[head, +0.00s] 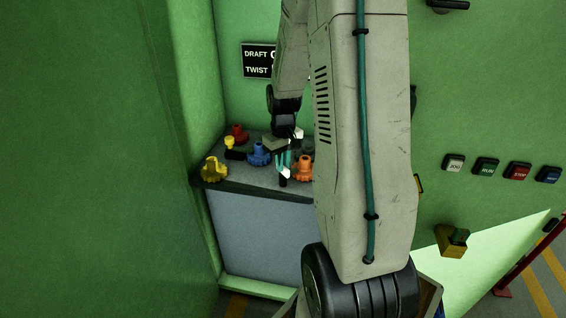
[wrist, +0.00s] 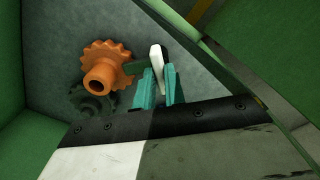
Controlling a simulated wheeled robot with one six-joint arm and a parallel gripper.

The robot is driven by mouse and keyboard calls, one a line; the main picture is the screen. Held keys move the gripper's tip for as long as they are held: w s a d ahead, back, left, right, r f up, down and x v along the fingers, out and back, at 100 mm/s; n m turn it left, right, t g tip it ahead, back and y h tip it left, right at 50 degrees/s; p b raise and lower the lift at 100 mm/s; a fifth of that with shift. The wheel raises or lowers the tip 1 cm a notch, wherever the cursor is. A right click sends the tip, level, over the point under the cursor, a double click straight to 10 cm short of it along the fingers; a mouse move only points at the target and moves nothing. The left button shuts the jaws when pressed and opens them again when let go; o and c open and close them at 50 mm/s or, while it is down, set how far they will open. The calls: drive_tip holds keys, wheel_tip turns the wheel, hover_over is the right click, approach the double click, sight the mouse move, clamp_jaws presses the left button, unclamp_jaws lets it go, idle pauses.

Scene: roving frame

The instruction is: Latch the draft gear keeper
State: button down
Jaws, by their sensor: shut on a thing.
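My gripper (wrist: 159,84) shows in the wrist view as two teal fingers, shut on a slim white piece (wrist: 156,54) that stands up between them. A dark green bar (wrist: 137,69) lies beside the fingers, towards an orange toothed gear (wrist: 101,70). I cannot tell if the bar and the white piece are one part. In the head view my gripper (head: 284,166) is low at the front of a grey-topped bench, just left of the orange gear (head: 303,167). A sign (head: 257,61) behind reads "DRAFT" and "TWIST"; my arm hides the rest.
The bench (head: 235,187) also holds a blue part (head: 259,154), a yellow one (head: 214,170), a red one (head: 238,134) and a small yellow one (head: 230,143). A dark green gear (wrist: 91,103) sits below the orange one. Green walls close in on the left. Buttons (head: 486,167) line the right wall.

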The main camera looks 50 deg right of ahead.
drive_tip(key=c, duration=1.5)
unclamp_jaws()
drive_tip(key=shift+r, duration=0.1)
wheel_tip(320, 180, up, 8)
drive_tip(key=shift+f, duration=0.15)
drive_tip(key=s+a+r, duration=0.4)
drive_tip(key=s+a, duration=0.2)
drive_tip(key=a, duration=0.2)
drive_tip(key=s+a+r+n+t, duration=0.1)
drive_tip(key=s+a+r, duration=0.3)
drive_tip(key=a, duration=0.5)
drive_tip(key=s+a+r+n, duration=0.1)
drive_tip(key=s+a+r, duration=0.3)
drive_tip(key=s+a, duration=0.5)
drive_tip(key=shift+a+r, duration=0.15)
drive_tip(key=shift+r, duration=0.2)
